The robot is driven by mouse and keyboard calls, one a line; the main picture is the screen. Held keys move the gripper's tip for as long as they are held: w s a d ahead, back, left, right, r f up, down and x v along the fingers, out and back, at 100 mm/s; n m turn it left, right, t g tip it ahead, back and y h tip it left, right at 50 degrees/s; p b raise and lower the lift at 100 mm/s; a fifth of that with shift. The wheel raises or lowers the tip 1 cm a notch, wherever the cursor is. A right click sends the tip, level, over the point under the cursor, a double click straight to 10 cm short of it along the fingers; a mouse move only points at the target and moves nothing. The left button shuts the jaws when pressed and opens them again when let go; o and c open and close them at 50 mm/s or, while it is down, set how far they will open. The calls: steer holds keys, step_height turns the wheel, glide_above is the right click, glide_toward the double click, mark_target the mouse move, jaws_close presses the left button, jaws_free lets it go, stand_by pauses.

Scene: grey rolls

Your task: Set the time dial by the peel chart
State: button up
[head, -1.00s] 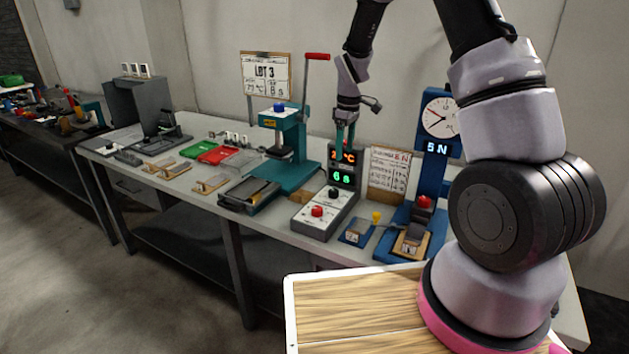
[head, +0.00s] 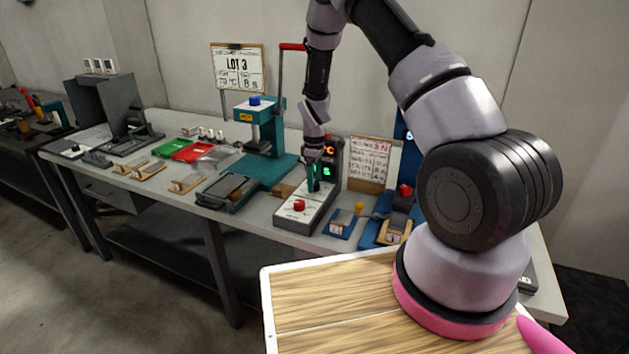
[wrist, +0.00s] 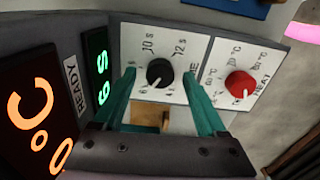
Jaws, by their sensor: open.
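My gripper (head: 313,186) is low over the control box (head: 290,223), fingers pointing down. In the wrist view its green fingers (wrist: 159,76) are open, one each side of the black time dial (wrist: 159,72), with no clear contact. The dial's pointer is hard to read among the seconds marks. The gripper covers this dial in the head view. The red heat dial (wrist: 239,84) is right of it. The green seconds display (wrist: 101,77) appears to read 6 s. The peel chart (head: 368,160) stands behind the box; its header appears to end in N, its rows too small to read.
A blue tester (head: 400,130) is right of the box, partly behind my arm.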

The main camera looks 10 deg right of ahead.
steer(key=shift+f, duration=0.15)
jaws_close()
